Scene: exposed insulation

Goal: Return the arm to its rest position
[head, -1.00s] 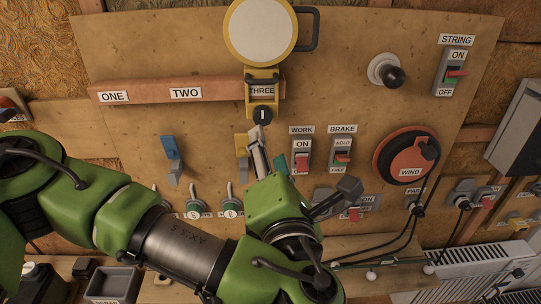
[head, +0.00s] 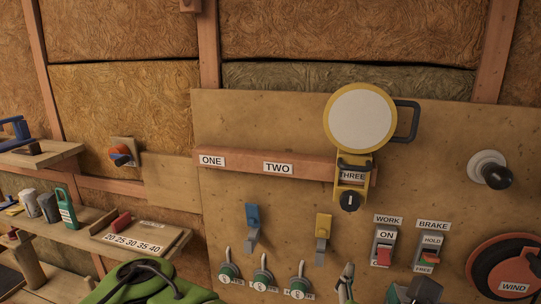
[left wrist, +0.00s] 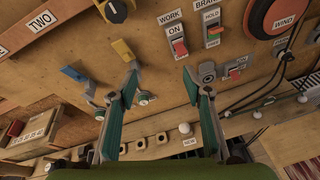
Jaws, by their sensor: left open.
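My left gripper (head: 386,280) shows only by its fingertips at the bottom edge of the head view, below the WORK switch (head: 384,250). In the left wrist view the gripper (left wrist: 160,88) has its two teal-padded fingers spread apart with nothing between them. It faces the wooden control panel (left wrist: 158,60) and I see no contact with any switch. A green part of my arm (head: 140,285) lies at the bottom left of the head view; the rest of the arm is hidden below the frame. My right gripper is in neither view.
The panel carries a blue lever (head: 252,222), a yellow lever (head: 323,228), a BRAKE switch (head: 430,250), a red WIND dial (head: 510,262) and a yellow-rimmed round disc (head: 360,118). Shelves with small items (head: 130,235) stand at the left. Cables (left wrist: 275,85) hang at the right.

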